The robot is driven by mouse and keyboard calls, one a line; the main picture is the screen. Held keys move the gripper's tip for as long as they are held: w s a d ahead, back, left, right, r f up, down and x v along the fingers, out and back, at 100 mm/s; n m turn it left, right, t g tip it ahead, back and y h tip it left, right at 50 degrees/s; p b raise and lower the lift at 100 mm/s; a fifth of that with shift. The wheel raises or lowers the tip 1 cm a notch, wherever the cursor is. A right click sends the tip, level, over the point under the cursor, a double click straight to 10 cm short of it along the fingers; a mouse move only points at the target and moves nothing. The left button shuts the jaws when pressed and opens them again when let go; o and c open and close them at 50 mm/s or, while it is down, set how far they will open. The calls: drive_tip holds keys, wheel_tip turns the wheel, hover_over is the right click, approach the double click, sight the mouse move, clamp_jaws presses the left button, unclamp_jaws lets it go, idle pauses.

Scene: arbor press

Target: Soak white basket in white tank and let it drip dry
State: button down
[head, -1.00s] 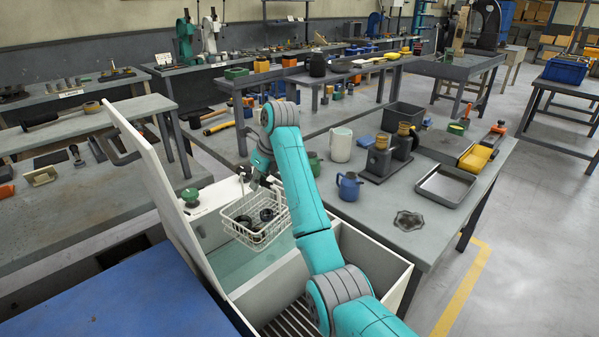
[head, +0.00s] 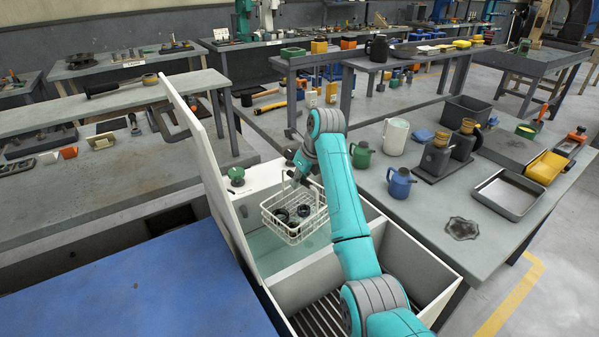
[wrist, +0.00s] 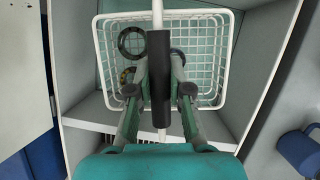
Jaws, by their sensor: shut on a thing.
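The white wire basket (head: 289,222) hangs from my gripper (head: 297,178) over the liquid part of the white tank (head: 290,278). It holds a few dark ring-shaped parts. In the wrist view, my gripper (wrist: 159,98) is shut on the dark grip of the basket's handle, and the basket (wrist: 222,60) fills the upper middle. The tank's pale green liquid (head: 258,250) shows below and left of the basket. The tank's lid (head: 205,150) stands open on the left. Whether the basket's bottom touches the liquid is hard to tell.
A slatted compartment (head: 320,318) lies at the tank's near side, behind a dividing wall. A green knob (head: 236,175) sits on the tank's back ledge. The right table holds a blue jug (head: 400,183), a white pitcher (head: 396,137) and a metal tray (head: 507,194).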

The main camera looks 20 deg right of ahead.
wheel_tip(320, 180, down, 23)
idle(1.8)
idle(5.2)
